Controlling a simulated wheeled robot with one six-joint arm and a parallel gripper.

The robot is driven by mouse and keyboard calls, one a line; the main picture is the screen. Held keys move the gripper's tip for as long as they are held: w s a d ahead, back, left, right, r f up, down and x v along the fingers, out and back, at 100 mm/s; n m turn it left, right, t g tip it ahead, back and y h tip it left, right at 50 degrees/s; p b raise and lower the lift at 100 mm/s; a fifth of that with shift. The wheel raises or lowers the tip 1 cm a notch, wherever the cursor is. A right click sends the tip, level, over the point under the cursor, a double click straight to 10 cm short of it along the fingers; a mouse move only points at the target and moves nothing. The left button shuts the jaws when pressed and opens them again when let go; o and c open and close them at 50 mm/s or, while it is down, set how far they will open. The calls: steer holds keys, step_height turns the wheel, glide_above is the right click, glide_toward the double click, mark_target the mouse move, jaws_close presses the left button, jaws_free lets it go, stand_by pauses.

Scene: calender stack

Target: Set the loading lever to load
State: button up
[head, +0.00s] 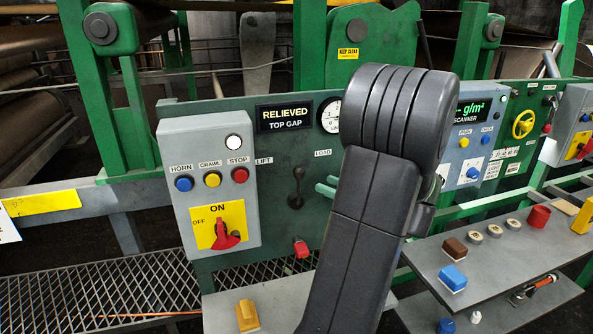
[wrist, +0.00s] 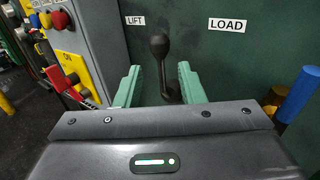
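The loading lever (head: 297,186) is a dark lever with a round knob on the green panel, between the LIFT label (head: 264,161) and the LOAD label (head: 323,153). In the wrist view the lever (wrist: 159,47) stands nearly upright, its knob leaning slightly left toward LIFT. My gripper (wrist: 159,67) is open, with one pale green finger on each side of the lever as seen from the wrist. In the head view my gripper (head: 325,188) shows just right of the lever, partly hidden by my arm. Whether the fingertips reach past the lever is unclear.
A grey control box (head: 208,190) with buttons and a red rotary switch (head: 226,236) is left of the lever. A red object (head: 301,248) sits below it. A sign (head: 285,118) reads RELIEVED, TOP GAP. A grey shelf (head: 480,275) with small parts is at right.

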mark_target(304, 175)
steer(key=p+x, duration=0.1)
steer(key=x, duration=0.9)
steer(key=shift+w+a+p, duration=0.1)
steer(key=shift+w+p, duration=0.05)
steer(key=shift+p, duration=0.2)
jaws_close()
